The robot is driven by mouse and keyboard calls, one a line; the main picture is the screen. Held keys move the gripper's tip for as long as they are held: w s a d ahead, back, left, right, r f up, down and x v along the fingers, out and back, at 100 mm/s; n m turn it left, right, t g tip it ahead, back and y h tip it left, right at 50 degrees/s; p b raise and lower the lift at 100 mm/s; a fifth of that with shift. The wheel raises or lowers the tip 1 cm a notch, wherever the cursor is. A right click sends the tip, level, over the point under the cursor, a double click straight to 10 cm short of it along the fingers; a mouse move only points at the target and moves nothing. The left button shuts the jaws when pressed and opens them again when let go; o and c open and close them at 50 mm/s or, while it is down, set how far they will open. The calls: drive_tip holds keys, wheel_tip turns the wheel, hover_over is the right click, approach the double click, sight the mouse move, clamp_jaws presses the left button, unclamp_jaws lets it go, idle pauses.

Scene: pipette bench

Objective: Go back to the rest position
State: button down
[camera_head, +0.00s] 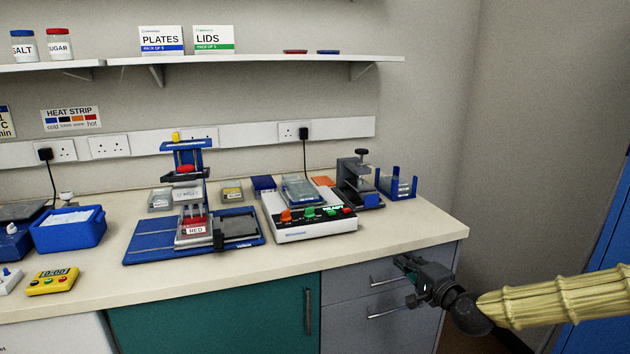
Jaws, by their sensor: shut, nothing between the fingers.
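My gripper (408,268) is at the lower right, in front of the grey drawers (350,312) and below the bench top's front edge. It points left and is shut and empty. My arm reaches in from the right edge in a pale yellow ribbed sleeve. The gripper overlaps the drawer handles in the picture; I cannot tell whether it touches them.
The bench (400,238) carries a blue pipette stand (140,243) with a red block labelled RED, a white device (300,234) with coloured buttons, a grey clamp (355,185), a blue rack (398,186), a blue tub (70,238) and a yellow timer (52,282). Its front right is bare.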

drive_tip(key=s+a+f+n+g+p, duration=0.25)
drive_tip(key=s+a+f+g, duration=0.2)
drive_tip(key=s+f, duration=0.65)
drive_tip(key=s+a+f+n+g+p, duration=0.1)
drive_tip(key=s+a+f+n+g, duration=0.35)
drive_tip(key=s+f, duration=0.7)
drive_tip(key=s+d+f+n+g+h+p, duration=0.1)
drive_tip(key=s+f, duration=0.3)
drive_tip(key=s, duration=0.5)
drive_tip(key=s+d+f+n+g+h+p, duration=0.1)
drive_tip(key=s+d+f+n+g+h, duration=0.2)
drive_tip(key=s, duration=0.6)
drive_tip(key=s+d+f+n+g+h+p, duration=0.1)
drive_tip(key=s+d+f+n+g+p, duration=0.1)
drive_tip(key=s, duration=0.7)
wheel_tip(320, 180, down, 3)
drive_tip(key=shift+s+d+f+g+h, duration=0.1)
drive_tip(key=shift+s+d+g+h, duration=0.35)
drive_tip(key=shift+d, duration=0.7)
drive_tip(key=shift+w, duration=0.1)
